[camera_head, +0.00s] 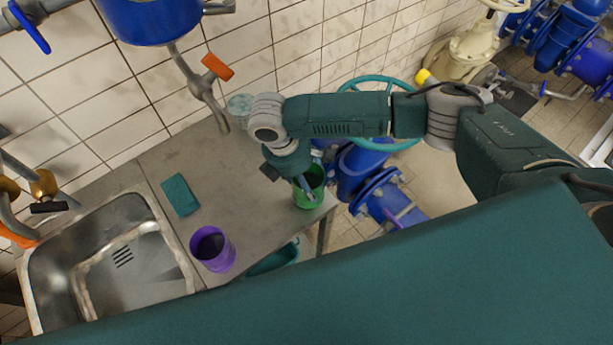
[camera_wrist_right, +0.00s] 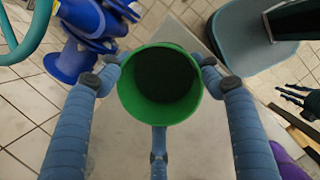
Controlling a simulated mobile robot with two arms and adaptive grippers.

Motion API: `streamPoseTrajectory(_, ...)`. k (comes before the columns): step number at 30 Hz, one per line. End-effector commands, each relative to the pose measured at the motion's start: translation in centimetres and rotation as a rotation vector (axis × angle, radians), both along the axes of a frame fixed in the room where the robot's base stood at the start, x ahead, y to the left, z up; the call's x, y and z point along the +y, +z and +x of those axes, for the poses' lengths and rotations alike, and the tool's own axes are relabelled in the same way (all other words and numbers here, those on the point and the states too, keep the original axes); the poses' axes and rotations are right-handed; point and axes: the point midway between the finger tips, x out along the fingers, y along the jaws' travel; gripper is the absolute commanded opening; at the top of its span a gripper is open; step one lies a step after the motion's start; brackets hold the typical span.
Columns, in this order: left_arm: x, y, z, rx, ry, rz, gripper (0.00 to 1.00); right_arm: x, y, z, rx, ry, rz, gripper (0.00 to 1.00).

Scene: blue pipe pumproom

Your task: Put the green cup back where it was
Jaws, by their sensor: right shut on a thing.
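The green cup (camera_head: 312,192) is at the right end of the grey counter, upright with its mouth facing up. It fills the middle of the right wrist view (camera_wrist_right: 160,110), and its inside is dark. My right gripper (camera_head: 304,184) reaches down onto it, its blue-grey fingers closed around the rim. I cannot tell whether the cup's base touches the counter. My left gripper does not show.
A purple cup (camera_head: 224,257) stands on the counter (camera_head: 225,180) near its front edge, beside the sink (camera_head: 185,262). A teal cloth-like item (camera_head: 180,195) lies behind it. Blue pipes (camera_head: 357,172) stand right of the counter. The counter's middle is free.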

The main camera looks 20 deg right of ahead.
Motion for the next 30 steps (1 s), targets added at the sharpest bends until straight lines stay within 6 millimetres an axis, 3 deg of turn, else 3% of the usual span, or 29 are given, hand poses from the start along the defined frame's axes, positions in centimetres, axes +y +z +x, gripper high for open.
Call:
streamPoseTrajectory(10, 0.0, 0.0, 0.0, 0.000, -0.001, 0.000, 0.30, 0.1, -0.3, 0.1, -0.002, 0.001, 0.001, 0.27)
streamPoseTrajectory(11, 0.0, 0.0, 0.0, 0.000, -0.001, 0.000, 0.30, 0.1, -0.3, 0.1, -0.002, 0.001, 0.001, 0.70)
streamPoseTrajectory(13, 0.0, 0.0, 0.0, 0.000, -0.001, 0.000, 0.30, 0.1, -0.2, 0.1, -0.002, 0.001, 0.001, 0.84)
streamPoseTrajectory(24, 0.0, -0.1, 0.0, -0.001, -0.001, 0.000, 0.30, 0.1, 0.1, 0.1, -0.002, 0.000, 0.002, 0.84)
streamPoseTrajectory(30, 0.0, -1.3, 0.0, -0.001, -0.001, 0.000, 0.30, 1.0, 2.9, 0.2, -0.005, 0.001, 0.005, 0.84)
